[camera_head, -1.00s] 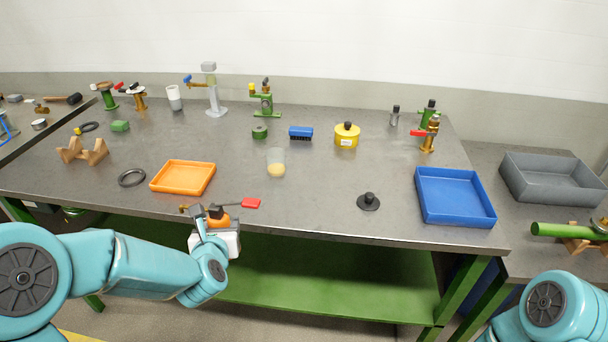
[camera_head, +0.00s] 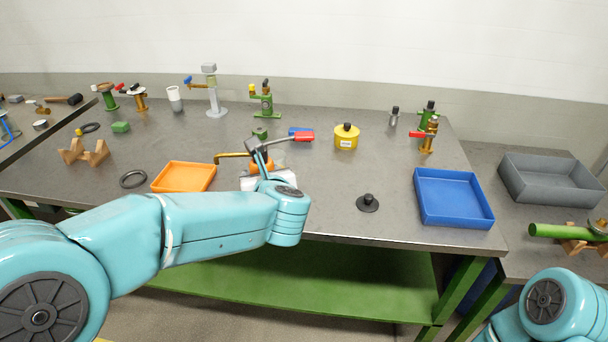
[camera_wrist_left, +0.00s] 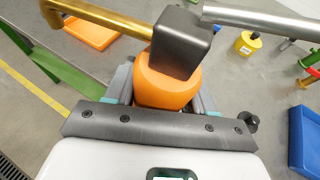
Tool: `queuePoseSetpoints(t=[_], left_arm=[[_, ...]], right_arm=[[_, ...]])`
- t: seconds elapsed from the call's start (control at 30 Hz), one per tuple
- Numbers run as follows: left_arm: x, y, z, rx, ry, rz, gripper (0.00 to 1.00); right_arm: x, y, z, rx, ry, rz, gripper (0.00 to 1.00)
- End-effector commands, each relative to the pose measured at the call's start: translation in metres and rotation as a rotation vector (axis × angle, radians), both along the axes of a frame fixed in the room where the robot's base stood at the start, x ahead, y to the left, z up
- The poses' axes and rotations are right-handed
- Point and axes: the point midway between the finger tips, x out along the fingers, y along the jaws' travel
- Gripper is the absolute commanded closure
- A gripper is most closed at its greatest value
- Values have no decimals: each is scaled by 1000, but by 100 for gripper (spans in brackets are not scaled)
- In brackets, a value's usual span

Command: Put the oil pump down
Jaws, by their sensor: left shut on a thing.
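The oil pump (camera_head: 256,167) has an orange body, a dark head, a brass spout out to the left and a lever with a red grip out to the right. My left gripper (camera_head: 264,172) is shut on it in front of the middle of the workbench (camera_head: 330,195). In the left wrist view the orange body of the pump (camera_wrist_left: 165,86) sits between the fingers, with the dark block above it. The pump's lower end is hidden, so I cannot tell whether it touches the bench. My right gripper is out of view.
An orange tray (camera_head: 184,177) lies left of the pump, beside a dark ring (camera_head: 133,179). A black knobbed disc (camera_head: 368,203) and a blue tray (camera_head: 453,198) stand to the right. Bare benchtop lies between pump and disc.

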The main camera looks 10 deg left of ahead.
Motion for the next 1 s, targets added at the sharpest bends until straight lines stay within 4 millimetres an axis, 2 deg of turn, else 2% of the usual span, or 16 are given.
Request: queuePoseSetpoints(t=[0.03,0.1,0.43,0.8,1.0], left_arm=[[-1,-16,13,-2,-5,-11,85],[-3,-33,24,0,-5,-26,85],[-15,-90,61,1,-2,-113,85],[-26,-122,75,1,-2,-176,85],[-26,-124,76,1,-2,-181,85]], right_arm=[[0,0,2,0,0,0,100],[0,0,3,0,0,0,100],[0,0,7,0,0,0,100],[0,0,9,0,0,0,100],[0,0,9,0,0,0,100]])
